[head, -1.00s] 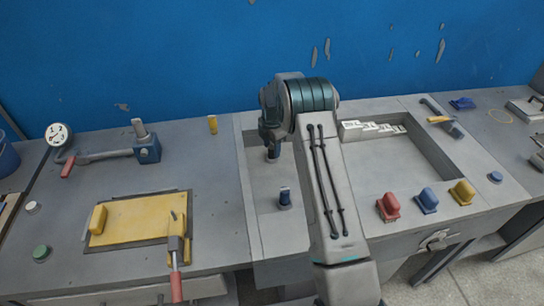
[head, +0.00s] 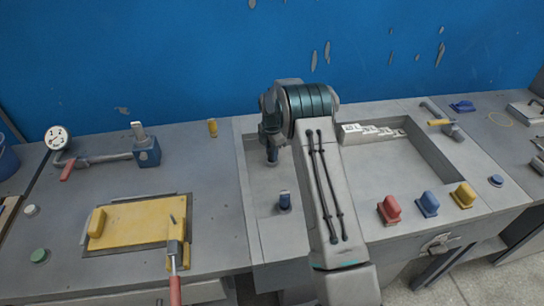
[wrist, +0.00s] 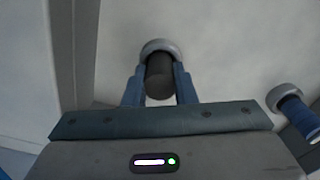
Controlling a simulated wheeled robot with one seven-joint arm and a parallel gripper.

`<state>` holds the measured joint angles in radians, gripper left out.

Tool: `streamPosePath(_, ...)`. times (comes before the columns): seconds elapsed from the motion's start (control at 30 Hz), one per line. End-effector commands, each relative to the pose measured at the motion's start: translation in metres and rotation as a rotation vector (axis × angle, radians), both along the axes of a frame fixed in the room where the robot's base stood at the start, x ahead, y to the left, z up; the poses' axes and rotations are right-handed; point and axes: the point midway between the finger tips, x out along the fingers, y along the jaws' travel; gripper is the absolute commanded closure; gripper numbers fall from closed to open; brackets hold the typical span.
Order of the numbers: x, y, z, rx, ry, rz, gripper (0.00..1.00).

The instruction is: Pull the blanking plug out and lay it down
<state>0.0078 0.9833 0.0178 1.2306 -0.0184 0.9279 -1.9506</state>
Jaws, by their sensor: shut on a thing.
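My gripper (wrist: 160,88) points down into the left part of the bench recess, with one blue finger on each side of a dark round plug (wrist: 160,80). It is shut on this plug. A grey ring (wrist: 160,46) shows behind the plug; whether the plug still sits in it I cannot tell. In the head view my gripper (head: 272,160) hides most of the plug. A second, blue plug-like piece (head: 285,202) stands nearer in the same recess; it also shows with a grey ring at the right of the wrist view (wrist: 296,110).
A recess wall (wrist: 75,50) runs close on the left. To the right are white stepped blocks (head: 368,131) and red (head: 390,208), blue (head: 428,204) and yellow (head: 464,195) knobs. A yellow panel (head: 140,222) with a clamp lies left. Bench between panel and recess is clear.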

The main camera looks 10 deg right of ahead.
Motion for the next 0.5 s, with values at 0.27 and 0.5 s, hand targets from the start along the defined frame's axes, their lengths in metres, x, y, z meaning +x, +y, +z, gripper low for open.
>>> streamPosePath(0.27,0.0,0.0,0.016,-0.001,-0.001,0.0,1.0)
streamPosePath(0.5,0.0,0.0,0.028,-0.001,-0.001,0.0,1.0)
